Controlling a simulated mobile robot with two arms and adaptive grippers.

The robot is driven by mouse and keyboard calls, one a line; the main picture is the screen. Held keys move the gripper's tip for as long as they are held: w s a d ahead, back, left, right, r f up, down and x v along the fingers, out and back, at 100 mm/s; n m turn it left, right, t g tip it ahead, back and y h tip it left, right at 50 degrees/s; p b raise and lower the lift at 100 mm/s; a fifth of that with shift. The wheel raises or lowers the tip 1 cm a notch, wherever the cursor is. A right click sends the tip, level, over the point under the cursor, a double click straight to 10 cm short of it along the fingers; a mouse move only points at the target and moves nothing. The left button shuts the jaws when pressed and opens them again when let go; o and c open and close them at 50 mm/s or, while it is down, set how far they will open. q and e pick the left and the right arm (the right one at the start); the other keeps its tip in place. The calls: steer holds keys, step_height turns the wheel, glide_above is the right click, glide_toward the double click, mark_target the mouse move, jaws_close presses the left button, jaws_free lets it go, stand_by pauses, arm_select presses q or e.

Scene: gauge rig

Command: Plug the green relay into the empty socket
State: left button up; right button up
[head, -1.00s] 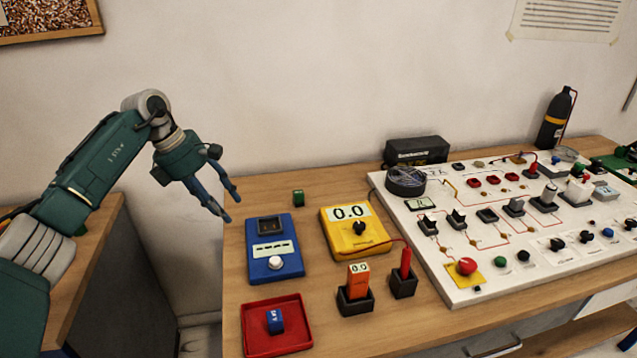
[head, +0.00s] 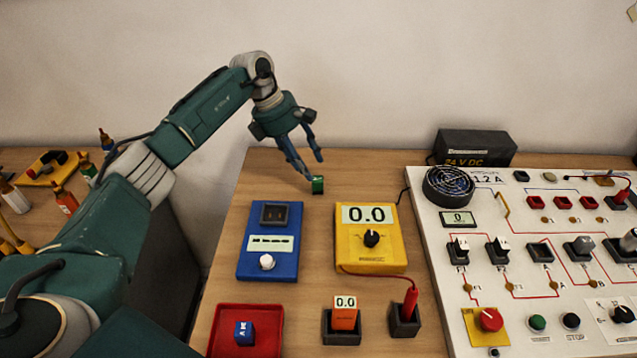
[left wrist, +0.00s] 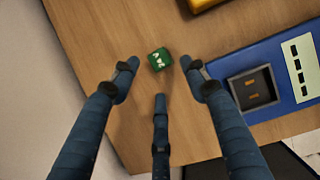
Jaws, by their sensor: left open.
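The green relay (head: 318,185) is a small block standing on the wooden table behind the blue tester. My left gripper (head: 313,165) is open and empty, its fingers pointing down just above and behind the relay. In the left wrist view the relay (left wrist: 159,60) has pale marks on its top and lies between the spread fingertips (left wrist: 160,78), with no clear contact. On the white board, a dark socket (head: 540,252) between block-filled sockets looks empty. My right gripper is not in view.
The blue tester (head: 284,243) has a slotted dark recess. A yellow meter (head: 386,255) reads 0.0. A red tray (head: 221,338) holds a blue block (head: 244,333). A black power box (head: 475,148) stands behind the white board (head: 440,285). Bare table surrounds the relay.

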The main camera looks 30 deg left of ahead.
mark_target(316, 179)
arm_select(q)
steer(key=p+x, duration=0.1)
steer(key=x, duration=0.1)
steer(key=p+x, duration=0.1)
steer(key=x, duration=0.1)
steer(key=shift+d+f, duration=0.1)
steer(key=shift+d, duration=0.25)
steer(key=shift+w+f, duration=0.1)
steer(key=shift+f, duration=0.35)
steer(key=shift+c, duration=0.3)
steer(key=c, duration=0.9)
jaws_close()
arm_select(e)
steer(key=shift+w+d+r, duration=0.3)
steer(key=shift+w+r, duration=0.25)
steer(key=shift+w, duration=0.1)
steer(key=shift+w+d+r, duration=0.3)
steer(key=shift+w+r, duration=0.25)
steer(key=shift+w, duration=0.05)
